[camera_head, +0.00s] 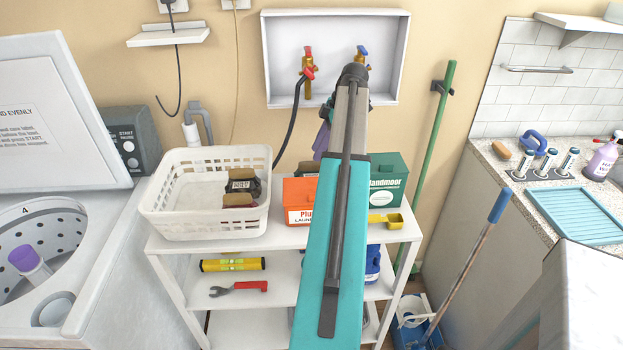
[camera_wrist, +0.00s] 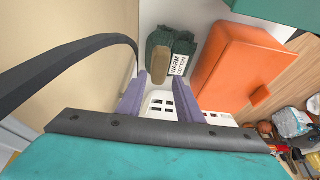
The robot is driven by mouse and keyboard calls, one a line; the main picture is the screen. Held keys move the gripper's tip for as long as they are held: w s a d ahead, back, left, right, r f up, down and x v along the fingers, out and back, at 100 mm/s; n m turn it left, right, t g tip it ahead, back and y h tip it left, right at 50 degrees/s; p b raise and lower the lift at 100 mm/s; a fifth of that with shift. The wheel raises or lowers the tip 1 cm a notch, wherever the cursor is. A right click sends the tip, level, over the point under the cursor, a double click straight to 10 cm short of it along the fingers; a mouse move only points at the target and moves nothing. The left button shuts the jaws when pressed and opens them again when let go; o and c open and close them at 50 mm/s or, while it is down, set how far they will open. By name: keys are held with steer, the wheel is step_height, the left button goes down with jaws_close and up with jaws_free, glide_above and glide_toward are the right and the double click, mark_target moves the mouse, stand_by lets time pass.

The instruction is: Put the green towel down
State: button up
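My gripper (camera_wrist: 162,85) shows its two purple fingers in the wrist view. In the head view one purple finger shows beside the far end of my arm, above the back of the white shelf unit (camera_head: 291,238); the towel is hidden there behind my arm. The basket (camera_head: 200,225) stands at the unit's top left, with dark labelled bundles inside.
An orange box (camera_head: 299,200) and a green box (camera_head: 389,180) stand on the top shelf right of the basket. A yellow scoop (camera_head: 392,220) lies at its front right. A black hose (camera_head: 290,130) hangs from the wall taps. A washing machine (camera_head: 120,235) stands left.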

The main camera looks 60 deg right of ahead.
steer(key=shift+f, duration=0.15)
steer(key=shift+p+x, duration=0.85)
steer(key=shift+x, duration=1.65)
jaws_close()
